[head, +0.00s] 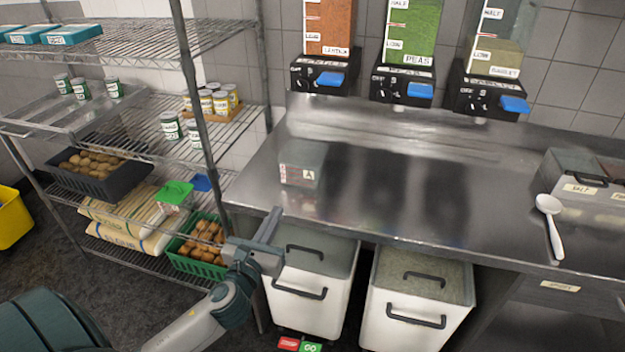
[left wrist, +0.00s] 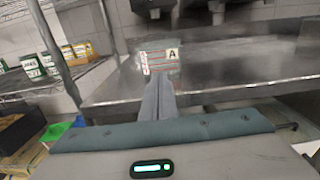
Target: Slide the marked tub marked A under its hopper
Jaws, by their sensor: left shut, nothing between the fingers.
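The clear tub marked A (head: 303,163) stands upright on the left part of the steel counter (head: 400,190). It also shows in the left wrist view, with its A label (left wrist: 172,54) just beyond my fingertips. Three hoppers hang on the wall: lentils (head: 327,40), peas (head: 408,45) and barley (head: 495,50), each with a blue lever. The tub stands below and a little left of the lentil hopper. My left gripper (head: 271,225) is shut and empty at the counter's front edge, apart from the tub. It shows shut in the left wrist view (left wrist: 158,85). My right gripper is not in view.
A wire shelf (head: 160,150) with cans, potatoes and sacks stands at the left. Two white bins (head: 312,280) sit under the counter. A white spoon (head: 552,225) and lidded containers (head: 583,185) are at the right. The counter's middle is clear.

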